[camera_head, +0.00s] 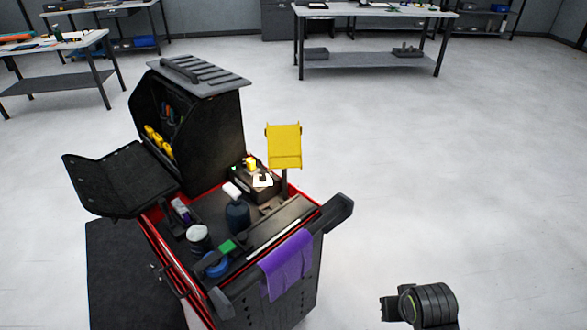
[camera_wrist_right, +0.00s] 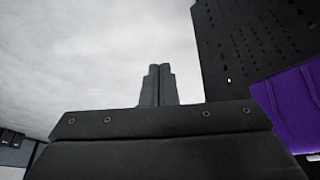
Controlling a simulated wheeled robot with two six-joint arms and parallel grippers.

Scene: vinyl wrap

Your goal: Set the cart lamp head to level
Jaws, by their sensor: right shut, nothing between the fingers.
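The yellow lamp head (camera_head: 284,147) stands on a short dark post at the back right of the tool cart (camera_head: 320,212). Its broad yellow face is turned towards the head camera and looks steeply tilted, close to upright. My right gripper (camera_wrist_right: 158,85) is shut and empty in the right wrist view, with pale floor beyond its fingertips. The cart's dark side panel and a purple cloth (camera_wrist_right: 288,105) are to its right, apart from it. The lamp head is not in the wrist view. My left gripper is not in view.
The cart top holds a dark bottle (camera_head: 237,215), a can (camera_head: 198,238), a blue tape roll (camera_head: 215,264) and a small box. The purple cloth (camera_head: 287,265) hangs over the front. An upright tool cabinet (camera_head: 215,130) rises behind left.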

